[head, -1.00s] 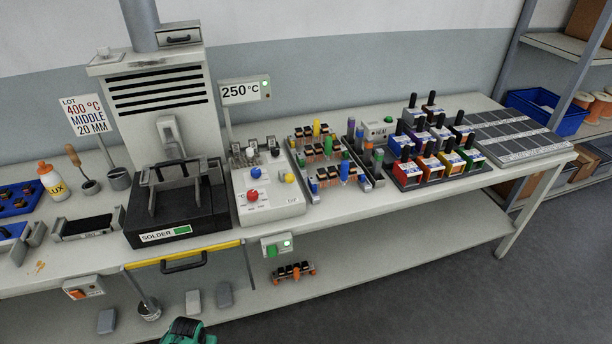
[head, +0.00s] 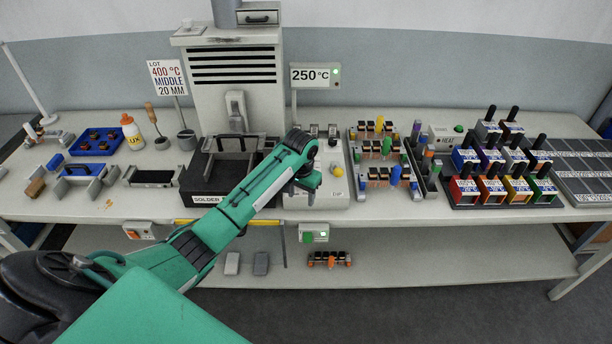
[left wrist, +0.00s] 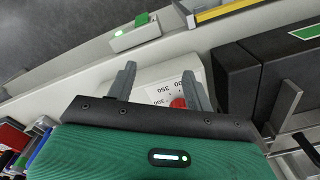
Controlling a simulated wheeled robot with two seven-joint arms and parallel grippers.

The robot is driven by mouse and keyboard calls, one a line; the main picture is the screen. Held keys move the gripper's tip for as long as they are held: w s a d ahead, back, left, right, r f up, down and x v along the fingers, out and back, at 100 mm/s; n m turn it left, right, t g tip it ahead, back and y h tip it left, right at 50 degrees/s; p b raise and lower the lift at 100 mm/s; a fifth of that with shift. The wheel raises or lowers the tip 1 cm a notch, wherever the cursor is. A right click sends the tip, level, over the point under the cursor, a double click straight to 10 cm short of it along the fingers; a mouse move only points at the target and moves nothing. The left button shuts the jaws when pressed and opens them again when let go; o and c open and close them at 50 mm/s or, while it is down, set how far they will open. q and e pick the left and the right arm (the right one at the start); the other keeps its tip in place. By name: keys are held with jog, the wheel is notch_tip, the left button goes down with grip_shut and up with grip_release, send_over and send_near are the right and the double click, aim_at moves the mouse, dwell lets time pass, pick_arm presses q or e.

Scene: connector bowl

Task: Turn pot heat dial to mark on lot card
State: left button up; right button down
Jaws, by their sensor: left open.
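The lot card (head: 168,78) stands at the back left and reads LOT 400 °C, MIDDLE, 20 MM. The display (head: 316,76) behind the pot reads 250 °C with a green light. The white control box (head: 332,193) sits right of the black solder pot (head: 197,182). My left gripper (head: 306,186) is over this box, hiding its red dial in the head view. In the left wrist view the red dial (left wrist: 178,102) and printed scale numbers show between the open fingers (left wrist: 158,88), closer to the right finger. Contact cannot be told. My right gripper is out of view.
A yellow knob (head: 338,171) is on the box, right of my gripper. Racks of coloured parts (head: 378,160) and labelled coloured blocks (head: 500,190) stand to the right. The pot's raised metal frame (head: 232,146) is close on the left.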

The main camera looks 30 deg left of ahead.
pick_arm(q)
jog(key=w+a+r+n, duration=0.1)
jog(key=w+a+r, duration=0.1)
jog(key=w+r, duration=0.3)
jog(key=w+a+r, duration=0.2)
jog(key=a+r, duration=0.1)
jog(key=r, duration=0.4)
jog(key=shift+g, duration=0.3)
notch_tip(320, 180, down, 13)
jog(key=p, duration=0.3)
jog(key=shift+w+d+f+p, duration=0.1)
jog(key=shift+w+f+p, duration=0.1)
jog(key=shift+p, duration=0.15)
jog(key=shift+c, duration=0.2)
jog(key=c, duration=0.9)
